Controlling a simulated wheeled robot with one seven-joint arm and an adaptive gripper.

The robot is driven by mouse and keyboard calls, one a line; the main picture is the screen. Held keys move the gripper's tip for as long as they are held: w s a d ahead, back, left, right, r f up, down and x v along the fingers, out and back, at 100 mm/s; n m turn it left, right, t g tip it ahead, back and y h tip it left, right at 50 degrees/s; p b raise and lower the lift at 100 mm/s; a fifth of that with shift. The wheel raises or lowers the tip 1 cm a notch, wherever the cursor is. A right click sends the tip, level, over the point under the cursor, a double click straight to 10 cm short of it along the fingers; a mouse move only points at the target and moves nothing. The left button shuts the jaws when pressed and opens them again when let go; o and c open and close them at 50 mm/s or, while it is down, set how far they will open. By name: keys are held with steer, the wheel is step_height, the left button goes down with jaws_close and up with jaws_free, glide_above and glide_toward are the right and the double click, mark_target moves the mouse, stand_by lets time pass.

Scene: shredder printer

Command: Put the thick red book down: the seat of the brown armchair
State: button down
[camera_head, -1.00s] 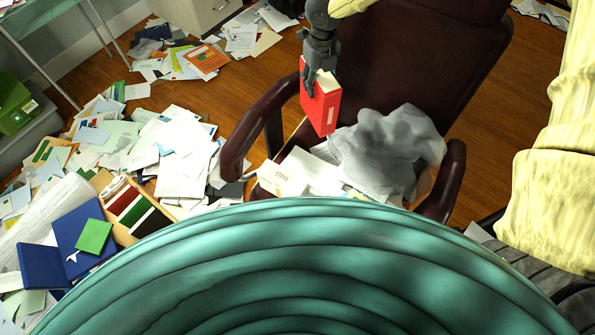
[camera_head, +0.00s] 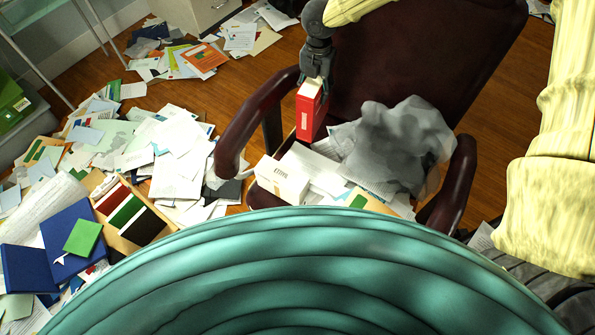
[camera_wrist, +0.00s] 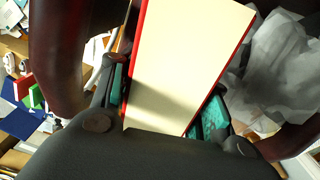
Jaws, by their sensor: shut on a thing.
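The thick red book (camera_head: 311,114) hangs upright in my gripper (camera_head: 313,84), just over the rear left part of the armchair's seat. In the wrist view my gripper (camera_wrist: 165,108) has its fingers on both covers of the book (camera_wrist: 190,60), whose cream page edges face the camera. The brown armchair (camera_head: 415,55) has a dark backrest and two armrests. Its seat is largely covered by papers and a grey crumpled bag. I cannot tell whether the book's lower end touches the seat.
A grey translucent bag (camera_head: 395,145) fills the seat's right side. A white box or paper stack (camera_head: 283,178) lies at the seat's front left. The left armrest (camera_head: 255,115) stands close beside the book. Loose papers (camera_head: 180,150) cover the floor at left.

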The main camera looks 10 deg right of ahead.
steer(key=shift+m, duration=0.7)
step_height(320, 180, down, 6)
steer(key=shift+w+a+r+b, duration=0.1)
steer(key=shift+b, duration=1.15)
steer(key=shift+f, duration=5.15)
steer(key=c, duration=0.7)
jaws_free()
step_height(320, 180, up, 12)
steer(key=shift+r, duration=0.1)
